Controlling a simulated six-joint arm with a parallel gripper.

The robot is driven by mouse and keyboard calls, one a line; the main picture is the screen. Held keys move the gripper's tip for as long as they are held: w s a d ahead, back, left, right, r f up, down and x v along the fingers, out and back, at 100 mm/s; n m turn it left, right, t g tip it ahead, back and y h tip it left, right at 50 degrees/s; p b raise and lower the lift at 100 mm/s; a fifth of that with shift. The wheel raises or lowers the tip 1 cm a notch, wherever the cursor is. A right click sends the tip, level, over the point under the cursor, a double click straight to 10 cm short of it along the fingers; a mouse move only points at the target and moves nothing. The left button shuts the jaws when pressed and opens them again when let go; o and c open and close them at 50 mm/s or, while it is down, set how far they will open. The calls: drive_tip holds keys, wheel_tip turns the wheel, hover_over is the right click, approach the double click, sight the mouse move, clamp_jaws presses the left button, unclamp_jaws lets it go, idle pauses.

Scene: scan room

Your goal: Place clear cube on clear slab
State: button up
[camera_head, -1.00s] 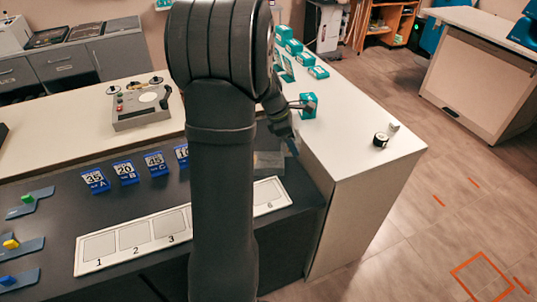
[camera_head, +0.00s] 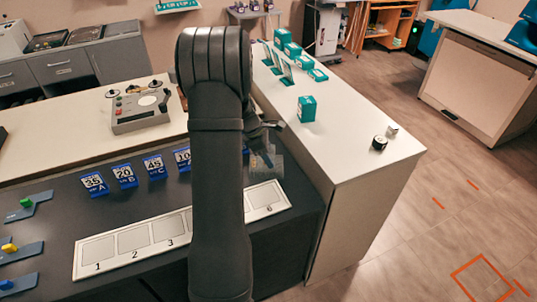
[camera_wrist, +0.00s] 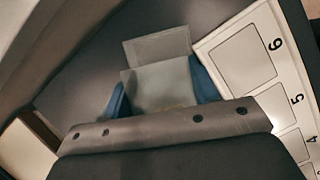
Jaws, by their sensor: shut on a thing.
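My gripper (camera_wrist: 160,93) is shut on the clear cube (camera_wrist: 160,88), with blue fingertips on either side of it in the wrist view. A second clear, flat-looking piece (camera_wrist: 157,47), apparently the clear slab, shows just beyond the cube on the dark surface. The two overlap in this view, and I cannot tell whether they touch. In the head view my gripper (camera_head: 267,155) is low over the right end of the dark table, behind the numbered strip. Clear material shows around the fingertips there, but cube and slab are hard to separate.
A white strip (camera_head: 120,256) with numbered squares runs along the table front; square 6 (camera_wrist: 243,61) lies close to the cube. Blue number cards (camera_head: 124,174) stand behind it. A white counter (camera_head: 345,135) on the right carries teal boxes (camera_head: 306,108) and a small dark roll (camera_head: 379,142).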

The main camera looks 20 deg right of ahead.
drive_tip(key=o, duration=1.2)
drive_tip(key=shift+f, duration=0.1)
drive_tip(key=shift+c, duration=0.2)
drive_tip(key=v, duration=1.2)
